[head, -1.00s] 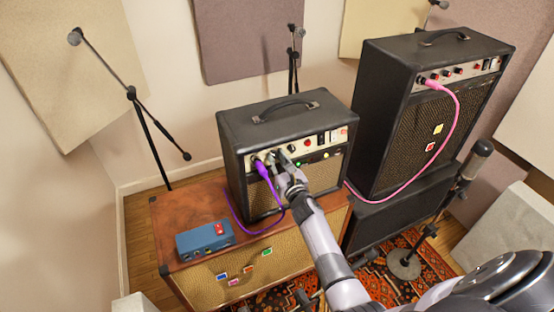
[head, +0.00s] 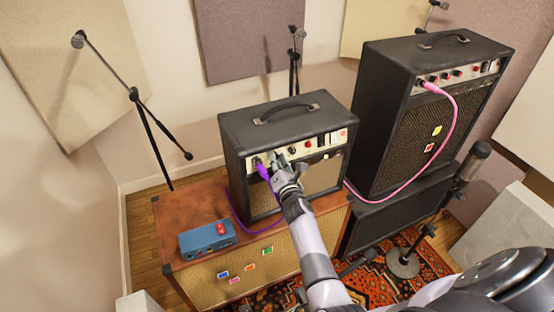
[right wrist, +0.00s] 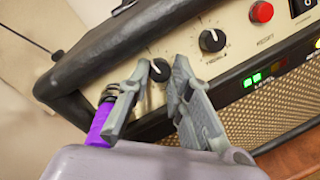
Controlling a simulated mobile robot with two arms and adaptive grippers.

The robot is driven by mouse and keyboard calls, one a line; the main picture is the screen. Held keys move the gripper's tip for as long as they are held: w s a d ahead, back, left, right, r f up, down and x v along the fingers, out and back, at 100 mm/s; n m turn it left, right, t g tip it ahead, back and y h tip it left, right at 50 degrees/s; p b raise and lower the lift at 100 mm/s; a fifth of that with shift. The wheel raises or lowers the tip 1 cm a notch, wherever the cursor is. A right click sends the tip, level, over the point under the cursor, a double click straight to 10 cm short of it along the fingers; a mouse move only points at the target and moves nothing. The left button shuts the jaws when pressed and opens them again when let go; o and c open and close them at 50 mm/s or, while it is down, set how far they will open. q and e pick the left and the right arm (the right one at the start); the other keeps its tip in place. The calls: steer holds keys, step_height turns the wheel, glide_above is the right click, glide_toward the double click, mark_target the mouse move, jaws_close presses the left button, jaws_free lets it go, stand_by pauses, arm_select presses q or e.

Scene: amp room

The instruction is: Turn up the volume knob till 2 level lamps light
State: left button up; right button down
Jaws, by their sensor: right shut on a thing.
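My right gripper (head: 279,163) is at the front panel of the small black amplifier (head: 262,125). In the right wrist view its fingers (right wrist: 161,76) are closed on a black knob (right wrist: 158,69) with a white pointer mark. I take it for the volume knob; its label is hidden. The level lamps are at the right: two lamps (right wrist: 252,79) glow green, and the segment beside them (right wrist: 279,66) is dark. A second black knob (right wrist: 212,40) and a red button (right wrist: 261,12) are farther right on the panel. My left gripper is not in view.
A purple cable plug (right wrist: 101,124) sits in a jack just left of the gripped knob, close to my finger. A blue pedal box (head: 207,238) rests on the brown cabinet (head: 185,205). A taller amplifier (head: 408,115) with a pink cable (head: 455,125) stands at right.

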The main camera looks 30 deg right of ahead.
steer(key=shift+m, duration=0.3)
steer(key=c, duration=1.5)
jaws_free()
steer(key=shift+o, duration=0.2)
